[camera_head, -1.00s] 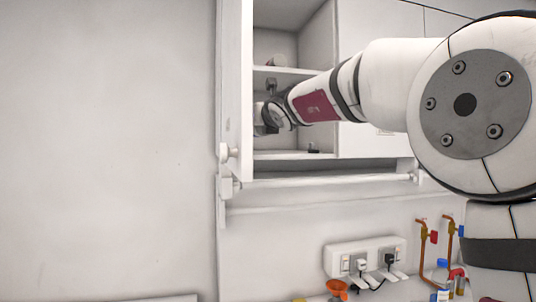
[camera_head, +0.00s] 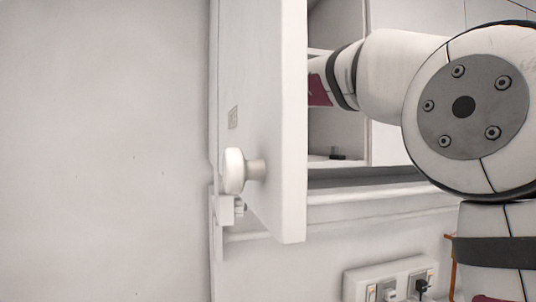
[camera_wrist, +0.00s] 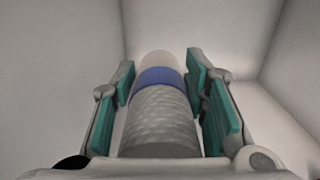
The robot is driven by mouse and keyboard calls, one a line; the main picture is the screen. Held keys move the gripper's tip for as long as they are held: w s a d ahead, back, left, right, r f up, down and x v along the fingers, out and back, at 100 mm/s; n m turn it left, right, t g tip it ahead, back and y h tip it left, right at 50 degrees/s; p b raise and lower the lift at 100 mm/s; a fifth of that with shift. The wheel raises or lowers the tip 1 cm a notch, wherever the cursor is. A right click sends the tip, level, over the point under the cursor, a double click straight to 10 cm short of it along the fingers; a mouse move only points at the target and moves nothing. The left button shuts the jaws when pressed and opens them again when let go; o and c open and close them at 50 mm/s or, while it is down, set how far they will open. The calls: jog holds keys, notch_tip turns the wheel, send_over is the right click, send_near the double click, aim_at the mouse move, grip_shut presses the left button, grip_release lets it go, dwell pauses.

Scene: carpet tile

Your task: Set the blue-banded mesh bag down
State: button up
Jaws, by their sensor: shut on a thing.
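The blue-banded mesh bag (camera_wrist: 160,118) is a grey, woven-looking roll with a blue band near its far end and a paler tip. In the wrist view it lies lengthwise between the teal pads of my gripper (camera_wrist: 160,72), which is shut on it. Pale walls rise around it on the left, right and far side. Whether its underside touches a surface cannot be told. In the head view my arm reaches into the wall cabinet (camera_head: 332,130), and the open cabinet door (camera_head: 280,110) hides my gripper and the bag.
The open door stands close on the left of my arm, with a white round knob (camera_head: 234,170). A small dark object (camera_head: 337,154) sits on the cabinet floor. A socket strip (camera_head: 362,283) is on the wall below.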

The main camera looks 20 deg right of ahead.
jog(key=f+b, duration=0.1)
jog(key=f, duration=0.2)
jog(key=f+b, duration=0.1)
jog(key=shift+w+f+b, duration=0.3)
jog(key=shift+f, duration=0.4)
jog(key=shift+s+f+b, duration=0.1)
jog(key=shift+s+b, duration=0.1)
jog(key=shift+b, duration=0.25)
notch_tip(320, 180, down, 4)
jog(key=b, duration=0.3)
jog(key=shift+w+r, duration=0.1)
jog(key=shift+r, duration=0.1)
jog(key=shift+s+f, duration=0.2)
jog(key=shift+f+b, duration=0.1)
jog(key=shift+b, duration=0.2)
jog(key=o, duration=1.2)
jog(key=shift+o, duration=0.2)
